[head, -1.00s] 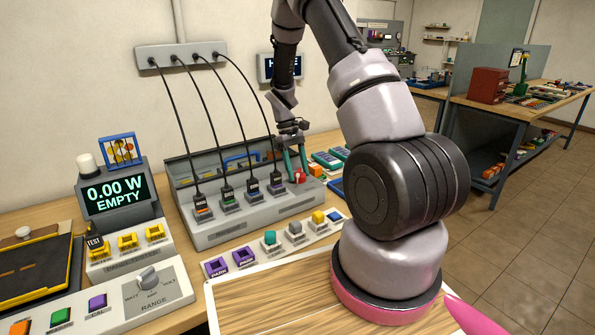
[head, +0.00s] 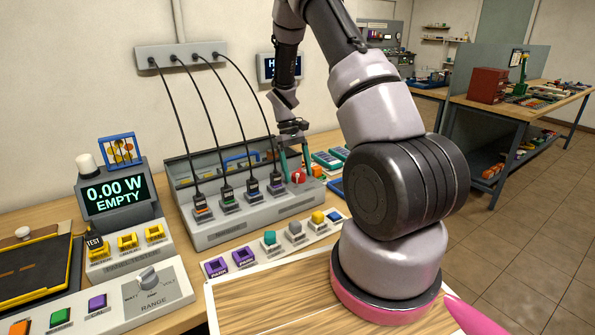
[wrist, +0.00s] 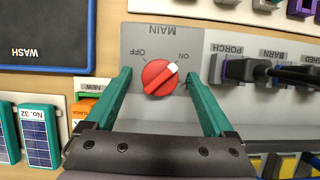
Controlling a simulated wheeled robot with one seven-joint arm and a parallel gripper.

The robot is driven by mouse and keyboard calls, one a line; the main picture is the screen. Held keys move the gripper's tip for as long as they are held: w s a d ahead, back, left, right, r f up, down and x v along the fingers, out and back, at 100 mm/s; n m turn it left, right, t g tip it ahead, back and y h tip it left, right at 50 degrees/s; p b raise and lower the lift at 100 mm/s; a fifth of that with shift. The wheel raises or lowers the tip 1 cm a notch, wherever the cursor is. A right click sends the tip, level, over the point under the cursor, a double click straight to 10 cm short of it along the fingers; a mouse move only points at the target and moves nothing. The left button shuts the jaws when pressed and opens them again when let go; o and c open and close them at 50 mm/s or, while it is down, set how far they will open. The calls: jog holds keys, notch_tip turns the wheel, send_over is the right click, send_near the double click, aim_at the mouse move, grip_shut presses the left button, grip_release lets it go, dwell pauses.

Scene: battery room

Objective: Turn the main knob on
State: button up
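The main knob (wrist: 158,78) is red with a white pointer mark, on a grey panel (wrist: 135,38) labelled MAIN. Its pointer is turned toward the ON label, away from OFF. In the head view the knob (head: 298,176) shows at the right end of the grey console. My gripper (wrist: 158,76) is open, with one green finger on each side of the knob and a visible gap to it on both sides. In the head view my gripper (head: 295,164) is over the knob, partly hidden by its own fingers.
Plugs with black cables, PORCH (wrist: 233,70) and BARN (wrist: 285,72), sit right of the knob in the wrist view. A dark WASH tray (wrist: 45,35) and No. 32 panel (wrist: 38,135) lie left. The meter (head: 115,193) reads 0.00 W EMPTY.

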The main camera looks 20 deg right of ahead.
jog(key=v, duration=1)
jog(key=shift+r, duration=0.4)
jog(key=shift+w+r, duration=0.1)
jog(key=s+a+r+m+t+y, duration=0.1)
jog(key=s+a+r+m+t, duration=0.2)
jog(key=s+r, duration=0.7)
jog(key=s+a+r+m+t+y, duration=0.15)
jog(key=s+r+t, duration=0.4)
jog(key=r, duration=0.75)
jog(key=s+a+r+m+t, duration=0.1)
jog(key=s+a+r+t, duration=0.1)
jog(key=s, duration=0.9)
jog(key=shift+a+r+m+t, duration=0.2)
jog(key=shift+r+m+t, duration=0.2)
jog(key=shift+t, duration=0.25)
jog(key=shift+s, duration=0.1)
